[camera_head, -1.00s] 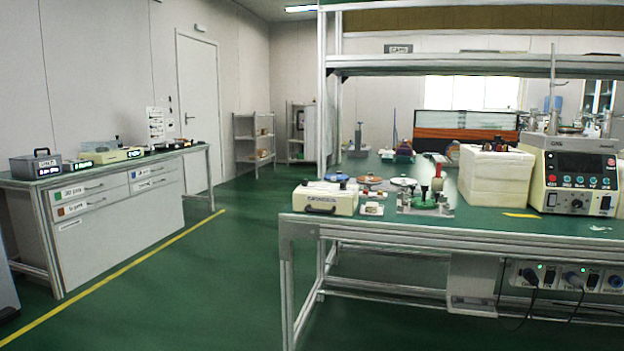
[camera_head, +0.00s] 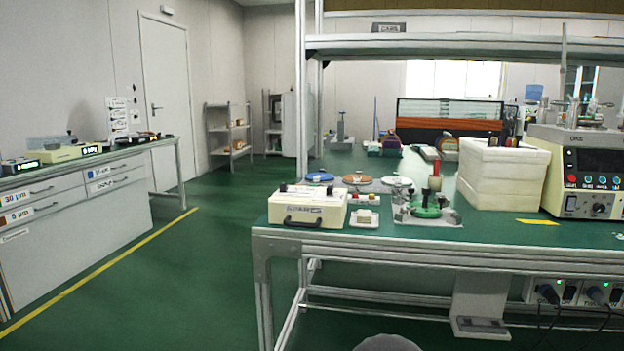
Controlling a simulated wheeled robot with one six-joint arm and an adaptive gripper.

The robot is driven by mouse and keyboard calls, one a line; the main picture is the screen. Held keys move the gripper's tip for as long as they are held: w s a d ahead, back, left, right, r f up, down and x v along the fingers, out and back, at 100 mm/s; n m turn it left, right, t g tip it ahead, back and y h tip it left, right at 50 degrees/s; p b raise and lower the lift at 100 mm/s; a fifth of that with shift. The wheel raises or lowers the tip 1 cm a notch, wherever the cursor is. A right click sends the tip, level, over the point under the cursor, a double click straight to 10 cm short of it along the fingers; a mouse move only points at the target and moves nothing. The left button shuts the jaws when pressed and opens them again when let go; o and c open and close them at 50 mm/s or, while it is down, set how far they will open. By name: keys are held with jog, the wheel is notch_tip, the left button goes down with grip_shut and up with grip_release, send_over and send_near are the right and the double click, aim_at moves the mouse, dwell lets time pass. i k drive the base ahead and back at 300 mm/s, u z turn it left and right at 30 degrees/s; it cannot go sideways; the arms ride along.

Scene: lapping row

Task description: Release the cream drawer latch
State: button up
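A cream drawer box (camera_head: 308,207) with a dark handle (camera_head: 302,222) on its front sits at the front left corner of the green-topped bench (camera_head: 380,237). Small dark fittings show on its top edge, but they are too small to tell which is the latch or how it is set. The lettering on its front is blurred. My gripper is not in view.
A green fixture with a red knob (camera_head: 430,204) stands right of the box. Coloured discs (camera_head: 358,181) lie behind. Open floor (camera_head: 190,270) lies left of the bench.

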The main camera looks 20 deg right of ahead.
aim_at(329, 190)
jog(key=z, duration=0.35)
jog(key=i, duration=0.85)
jog(key=z, duration=0.6)
